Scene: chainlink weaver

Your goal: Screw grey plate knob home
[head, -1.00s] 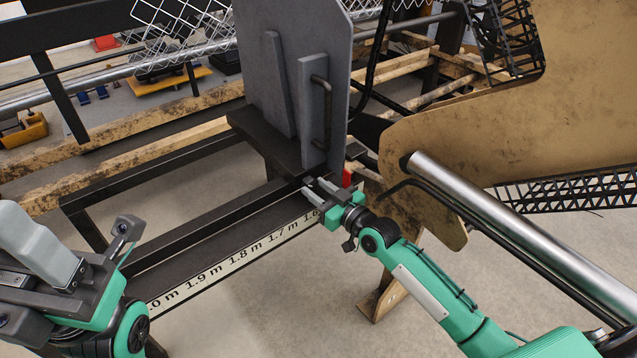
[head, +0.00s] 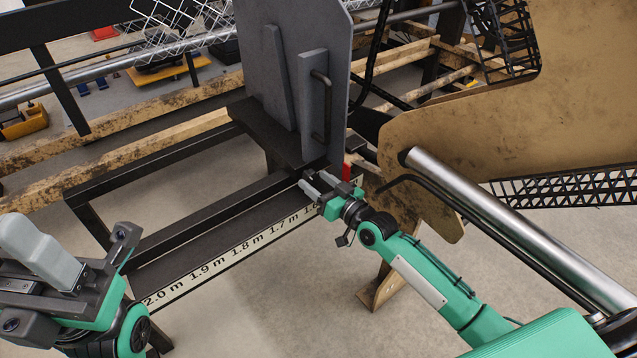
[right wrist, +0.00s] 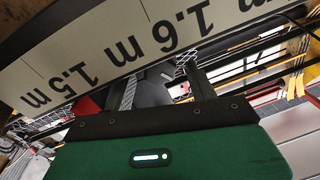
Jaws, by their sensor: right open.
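The grey plate (head: 288,75) stands upright on a dark frame, with a black bar handle (head: 322,105) on its face. My right gripper (head: 308,187) is open just below the plate's lower corner, beside the marked rail. In the right wrist view its two fingers (right wrist: 164,90) are apart, with a dark grey rounded shape (right wrist: 152,93) showing between or beyond them. It may be the knob; I cannot tell whether the fingers touch it. No knob shows clearly in the head view. My left gripper (head: 40,250) is at the lower left, away from the plate; its jaws are unclear.
A rail with a metre scale (head: 245,248) runs below the plate; the scale crosses close in the right wrist view (right wrist: 120,45). A small red part (head: 347,171) is beside my right gripper. A large tan panel (head: 530,110) and steel roller (head: 520,230) lie to the right.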

